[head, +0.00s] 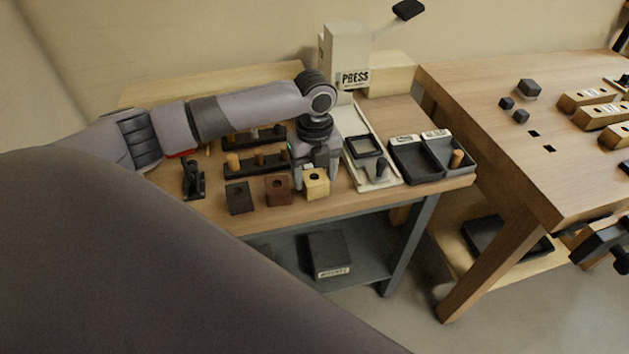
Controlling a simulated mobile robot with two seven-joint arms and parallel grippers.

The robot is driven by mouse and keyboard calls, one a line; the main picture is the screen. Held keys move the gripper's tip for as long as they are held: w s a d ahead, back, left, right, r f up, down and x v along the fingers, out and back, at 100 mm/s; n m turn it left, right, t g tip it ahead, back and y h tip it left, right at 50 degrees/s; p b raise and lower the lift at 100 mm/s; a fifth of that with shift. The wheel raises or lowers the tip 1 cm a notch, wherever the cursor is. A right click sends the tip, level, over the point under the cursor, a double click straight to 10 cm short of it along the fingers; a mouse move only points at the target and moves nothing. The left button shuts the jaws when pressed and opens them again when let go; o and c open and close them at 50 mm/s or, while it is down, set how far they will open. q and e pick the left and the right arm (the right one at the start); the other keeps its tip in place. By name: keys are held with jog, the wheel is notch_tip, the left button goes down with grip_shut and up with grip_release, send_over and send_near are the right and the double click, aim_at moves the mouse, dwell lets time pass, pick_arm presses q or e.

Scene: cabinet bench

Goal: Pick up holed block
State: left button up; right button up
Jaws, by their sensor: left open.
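Three blocks with holes stand in a row near the front edge of the bench: a black block (239,198), a brown block (278,190) and a pale wooden block (317,184). My left gripper (316,176) points down at the pale block, with a finger showing on either side of it. The gripper is open; I cannot tell whether the fingers touch the block. My right gripper is not in view.
Peg racks (256,161) stand behind the blocks. A black clamp-like device (193,180) is at the left. A press (346,62) stands at the back, with its base plate (380,183) right of the gripper.

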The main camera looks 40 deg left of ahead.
pick_arm(q)
jog(key=shift+f, duration=0.9)
jog(key=c, duration=0.7)
jog(key=shift+c, duration=0.2)
jog(key=shift+r, duration=0.1)
